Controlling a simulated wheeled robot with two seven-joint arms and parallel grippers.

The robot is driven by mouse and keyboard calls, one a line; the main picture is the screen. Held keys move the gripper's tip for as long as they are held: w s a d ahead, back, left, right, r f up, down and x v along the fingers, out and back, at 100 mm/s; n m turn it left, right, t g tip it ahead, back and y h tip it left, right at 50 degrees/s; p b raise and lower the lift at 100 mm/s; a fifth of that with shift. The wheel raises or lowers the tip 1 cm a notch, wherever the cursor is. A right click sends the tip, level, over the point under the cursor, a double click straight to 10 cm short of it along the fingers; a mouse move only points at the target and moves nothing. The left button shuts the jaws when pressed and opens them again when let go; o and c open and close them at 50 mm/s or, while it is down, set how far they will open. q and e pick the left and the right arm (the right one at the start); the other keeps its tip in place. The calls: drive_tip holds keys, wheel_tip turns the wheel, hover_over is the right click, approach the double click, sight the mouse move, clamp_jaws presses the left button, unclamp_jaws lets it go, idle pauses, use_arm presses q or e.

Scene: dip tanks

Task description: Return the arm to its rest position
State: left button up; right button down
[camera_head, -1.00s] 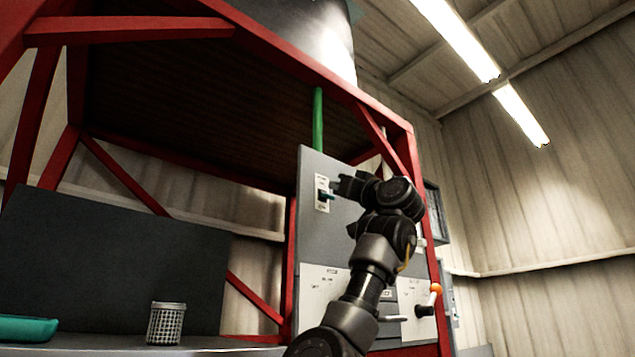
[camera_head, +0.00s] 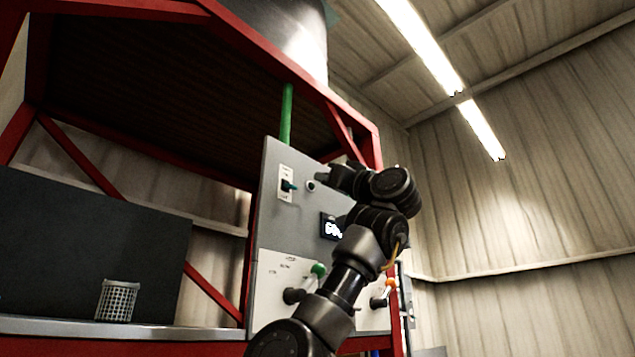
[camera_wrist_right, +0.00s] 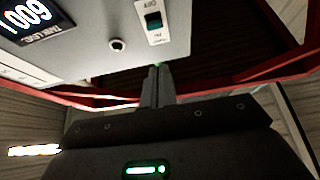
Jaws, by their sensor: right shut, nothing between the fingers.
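My right arm (camera_head: 350,275) reaches up from the bottom of the head view in front of a grey control panel (camera_head: 270,232). My right gripper (camera_head: 325,172) is at the panel's upper right, near a small round knob (camera_head: 310,187). In the right wrist view the gripper (camera_wrist_right: 156,75) has its fingers together with nothing between them. It points toward the panel edge near a switch with a teal toggle (camera_wrist_right: 154,20). The switch also shows in the head view (camera_head: 288,186). My left gripper is not in view.
The panel has a lit display (camera_head: 331,228), a green-knobbed lever (camera_head: 318,270) and an orange-tipped lever (camera_head: 390,283). A red frame (camera_head: 372,148) with a green pipe (camera_head: 286,115) surrounds it. A wire basket (camera_head: 117,300) stands on the counter (camera_head: 60,328) at left. Open room lies to the right.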

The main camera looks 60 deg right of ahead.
drive_tip(key=shift+s+f, duration=0.2)
drive_tip(key=shift+s, duration=0.15)
drive_tip(key=shift+w, duration=0.1)
idle(0.4)
